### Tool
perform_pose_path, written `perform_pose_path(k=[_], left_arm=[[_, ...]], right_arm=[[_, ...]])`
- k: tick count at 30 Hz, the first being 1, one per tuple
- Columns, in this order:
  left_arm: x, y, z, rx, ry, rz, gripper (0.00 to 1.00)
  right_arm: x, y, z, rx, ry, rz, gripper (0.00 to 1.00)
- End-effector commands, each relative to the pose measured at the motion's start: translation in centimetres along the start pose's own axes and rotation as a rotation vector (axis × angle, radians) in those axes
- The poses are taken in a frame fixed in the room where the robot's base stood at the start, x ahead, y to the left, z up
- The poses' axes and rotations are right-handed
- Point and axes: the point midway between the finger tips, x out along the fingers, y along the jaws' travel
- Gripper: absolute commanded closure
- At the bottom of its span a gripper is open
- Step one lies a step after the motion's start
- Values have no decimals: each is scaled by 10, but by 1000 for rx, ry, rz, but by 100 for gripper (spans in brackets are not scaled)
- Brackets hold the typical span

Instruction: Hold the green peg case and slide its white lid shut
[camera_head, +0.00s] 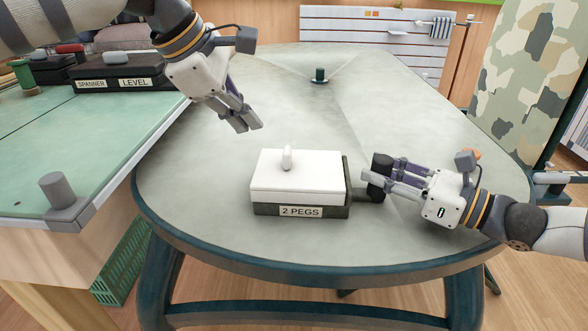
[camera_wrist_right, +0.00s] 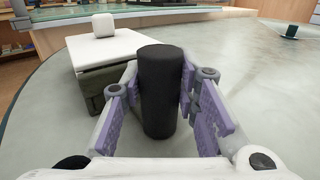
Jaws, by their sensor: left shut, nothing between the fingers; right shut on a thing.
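The peg case (camera_head: 262,209) is dark grey-green with a "2 PEGS" label on its front and stands on the round-cornered table. Its white lid (camera_head: 318,178), with a small white knob (camera_head: 287,158), lies over nearly all of the top; a narrow dark strip shows at the right end. A black upright handle (camera_head: 381,162) sticks out at the case's right side. My right gripper (camera_head: 377,181) is shut on this handle, seen close in the right wrist view (camera_wrist_right: 160,95). My left gripper (camera_head: 248,126) is shut and empty, above the table behind and left of the knob.
A small dark green peg-like object (camera_head: 320,75) stands at the table's far end. A green-topped bench (camera_head: 90,140) with labelled boxes (camera_head: 118,78) and a grey post (camera_head: 62,195) is at left. The table (camera_head: 200,200) around the case is clear.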

Motion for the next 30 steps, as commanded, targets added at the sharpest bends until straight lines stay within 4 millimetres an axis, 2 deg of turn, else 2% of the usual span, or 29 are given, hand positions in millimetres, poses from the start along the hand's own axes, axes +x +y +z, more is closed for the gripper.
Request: perform_pose_path(k=[2,3,6,14,17,27,30], left_arm=[[0,0,0,0,0,0,100],[0,0,0,0,0,0,100],[0,0,0,0,0,0,100],[0,0,0,0,0,0,100],[0,0,0,0,0,0,100],[0,0,0,0,0,0,100],[0,0,0,0,0,0,100]], right_arm=[[0,0,-2,1,5,-2,100],[0,0,-2,1,5,-2,67],[0,0,-2,1,4,-2,48],[0,0,-1,0,2,-1,48],[-9,-1,-1,1,2,-4,48],[-94,-1,0,-1,0,-5,48],[-111,-1,0,-1,1,-4,48]])
